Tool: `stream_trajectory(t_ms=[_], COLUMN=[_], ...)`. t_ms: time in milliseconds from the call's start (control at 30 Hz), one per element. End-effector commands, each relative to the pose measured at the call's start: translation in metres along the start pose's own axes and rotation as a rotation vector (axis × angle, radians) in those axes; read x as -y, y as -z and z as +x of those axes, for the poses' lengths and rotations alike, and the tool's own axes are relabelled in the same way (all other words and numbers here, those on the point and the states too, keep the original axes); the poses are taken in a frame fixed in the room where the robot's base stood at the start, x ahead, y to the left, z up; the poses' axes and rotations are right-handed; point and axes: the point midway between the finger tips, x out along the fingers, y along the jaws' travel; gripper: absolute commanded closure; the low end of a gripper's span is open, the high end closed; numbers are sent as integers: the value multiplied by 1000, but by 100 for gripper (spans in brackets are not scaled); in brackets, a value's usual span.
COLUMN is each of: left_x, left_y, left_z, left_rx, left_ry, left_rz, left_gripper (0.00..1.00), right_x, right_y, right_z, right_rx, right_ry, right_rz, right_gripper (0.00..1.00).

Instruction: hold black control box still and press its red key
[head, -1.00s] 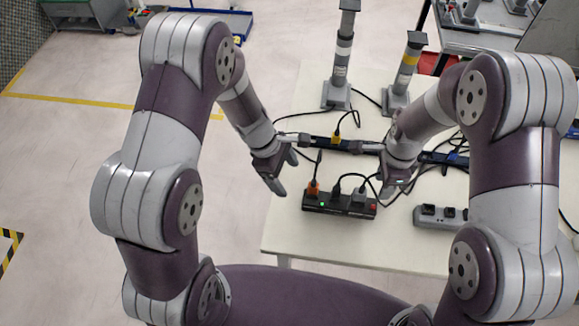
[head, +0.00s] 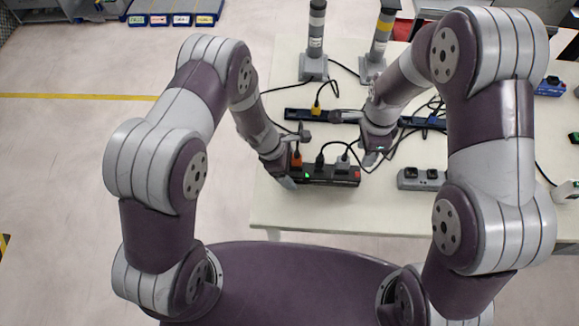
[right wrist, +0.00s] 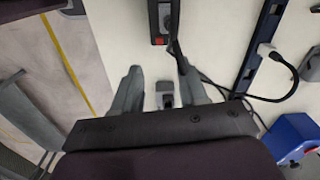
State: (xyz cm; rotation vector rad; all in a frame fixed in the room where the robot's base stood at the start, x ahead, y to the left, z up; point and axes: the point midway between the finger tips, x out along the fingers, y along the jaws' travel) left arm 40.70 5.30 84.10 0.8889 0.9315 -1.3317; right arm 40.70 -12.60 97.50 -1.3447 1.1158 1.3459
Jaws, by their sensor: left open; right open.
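The black control box (head: 325,176) lies on the white table, with plugs and cables on top and a small green light near its left end. Its red key (head: 357,174) is at the right end. In the right wrist view the box (right wrist: 161,18) is at the top, with the red key (right wrist: 159,41) at its near end. My left gripper (head: 298,158) is open at the box's left end, fingers on its near and far sides; contact cannot be told. My right gripper (head: 355,138) is open and empty near the key end. Its fingers (right wrist: 160,68) point towards the box.
A grey power strip (head: 422,179) lies right of the box; its end shows between my right fingers. A dark blue strip with a yellow plug (head: 316,108) lies behind. Two posts (head: 315,45) stand at the back. Loose cables cross the table. The front table area is clear.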

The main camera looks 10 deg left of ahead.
Motion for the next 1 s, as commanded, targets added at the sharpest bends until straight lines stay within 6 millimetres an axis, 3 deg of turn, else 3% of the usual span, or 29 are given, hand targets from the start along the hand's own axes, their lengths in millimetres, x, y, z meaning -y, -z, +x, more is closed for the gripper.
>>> stream_trajectory(t_ms=[67,100,267,300,367,433,467,1000], left_x=[0,0,0,0,0,0,0,0], left_y=[0,0,0,0,0,0,0,0], left_z=[0,0,0,0,-1,-1,-1,-1], left_rx=[0,0,0,0,0,0,0,0], left_ry=[0,0,0,0,0,0,0,0], left_rz=[0,0,1,1,1,1,1,1], left_gripper=[17,24,76,81,81,81,81,81], right_x=[0,0,0,0,0,0,0,0], right_y=[0,0,0,0,0,0,0,0], right_z=[0,0,0,0,0,0,0,0], right_rx=[0,0,0,0,0,0,0,0], right_ry=[0,0,0,0,0,0,0,0], right_rz=[0,0,0,0,0,0,0,0], right_gripper=[57,57,57,57,74,96,100,100])
